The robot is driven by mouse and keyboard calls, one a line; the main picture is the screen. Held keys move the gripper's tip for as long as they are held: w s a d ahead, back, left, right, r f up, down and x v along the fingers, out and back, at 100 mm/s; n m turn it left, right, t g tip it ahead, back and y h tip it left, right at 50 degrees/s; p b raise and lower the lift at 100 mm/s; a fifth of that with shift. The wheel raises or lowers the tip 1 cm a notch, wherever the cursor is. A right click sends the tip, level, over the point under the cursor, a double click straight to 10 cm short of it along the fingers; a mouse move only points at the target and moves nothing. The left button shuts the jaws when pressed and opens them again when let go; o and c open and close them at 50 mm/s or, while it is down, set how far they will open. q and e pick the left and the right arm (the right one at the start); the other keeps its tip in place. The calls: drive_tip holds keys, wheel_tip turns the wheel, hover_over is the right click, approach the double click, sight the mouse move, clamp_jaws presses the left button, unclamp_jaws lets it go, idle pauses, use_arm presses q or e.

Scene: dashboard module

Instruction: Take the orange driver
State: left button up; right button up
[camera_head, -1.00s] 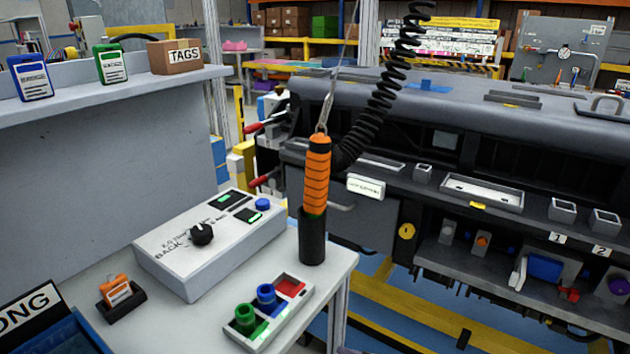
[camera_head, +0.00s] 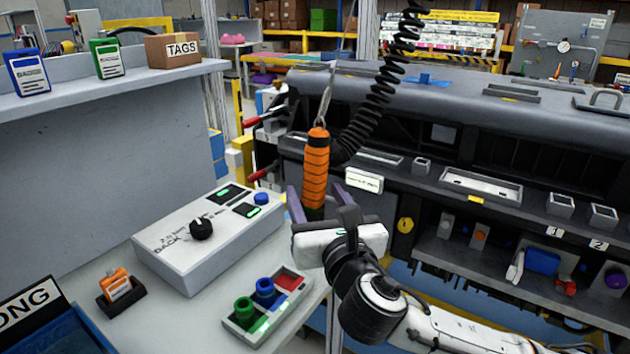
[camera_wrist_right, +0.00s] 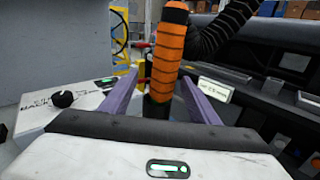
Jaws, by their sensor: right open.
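The orange driver (camera_head: 315,172) hangs upright from a hook and cable, with black bands on its orange grip. Its lower black part is hidden behind my right gripper in the head view. My right gripper (camera_head: 321,204) is open, with its purple fingers either side of the driver's lower part. In the right wrist view the driver (camera_wrist_right: 168,50) stands between the two spread fingers of the gripper (camera_wrist_right: 160,95), with a gap on each side. My left gripper is not in view.
A white control box (camera_head: 205,240) with a black knob stands on the bench to the left. A tray (camera_head: 265,304) with green and blue pieces lies in front of it. A coiled black cable (camera_head: 385,95) hangs behind the driver. The dark dashboard (camera_head: 470,130) fills the right.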

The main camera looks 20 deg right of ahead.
sight(309, 177)
drive_tip(key=w, duration=0.5)
drive_tip(key=w+d, duration=0.1)
drive_tip(key=w, duration=0.2)
drive_tip(key=shift+f, duration=0.3)
drive_tip(key=shift+s, duration=0.1)
clamp_jaws()
drive_tip(key=shift+r, duration=0.15)
